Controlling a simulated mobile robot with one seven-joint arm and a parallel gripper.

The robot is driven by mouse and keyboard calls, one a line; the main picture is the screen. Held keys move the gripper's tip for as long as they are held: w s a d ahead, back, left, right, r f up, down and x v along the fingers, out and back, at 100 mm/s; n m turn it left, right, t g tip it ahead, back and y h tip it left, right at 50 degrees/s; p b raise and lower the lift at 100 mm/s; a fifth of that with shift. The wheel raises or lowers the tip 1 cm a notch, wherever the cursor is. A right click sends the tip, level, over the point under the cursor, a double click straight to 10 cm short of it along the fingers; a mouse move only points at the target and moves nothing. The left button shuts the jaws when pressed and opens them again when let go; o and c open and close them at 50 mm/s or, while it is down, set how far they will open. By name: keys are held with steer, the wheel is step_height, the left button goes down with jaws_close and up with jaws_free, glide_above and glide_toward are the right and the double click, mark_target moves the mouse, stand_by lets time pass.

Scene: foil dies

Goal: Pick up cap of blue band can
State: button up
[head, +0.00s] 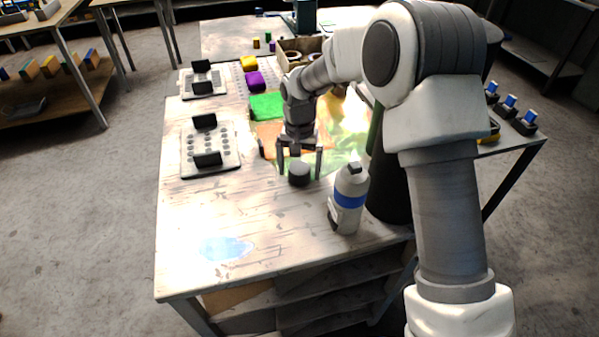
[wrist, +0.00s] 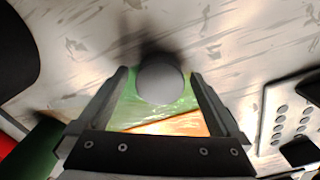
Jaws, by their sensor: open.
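The blue band can (head: 348,200) stands upright near the table's front right edge, white with a blue band and a small grey top. A dark grey round cap (head: 299,174) sits on or just above the table to its left. My gripper (head: 299,172) points down over the cap, open, with a finger on either side of it. In the wrist view the cap (wrist: 160,82) is a grey disc between the tips of my open fingers (wrist: 160,75). I cannot tell whether the fingers touch it.
White perforated plates with black blocks (head: 209,146) lie at the left of the table (head: 200,215). Green, purple and yellow pieces (head: 266,106) lie farther back. A dark cylinder (head: 388,185) stands behind the can.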

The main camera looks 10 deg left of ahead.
steer(key=c, duration=1.2)
steer(key=shift+c, duration=0.2)
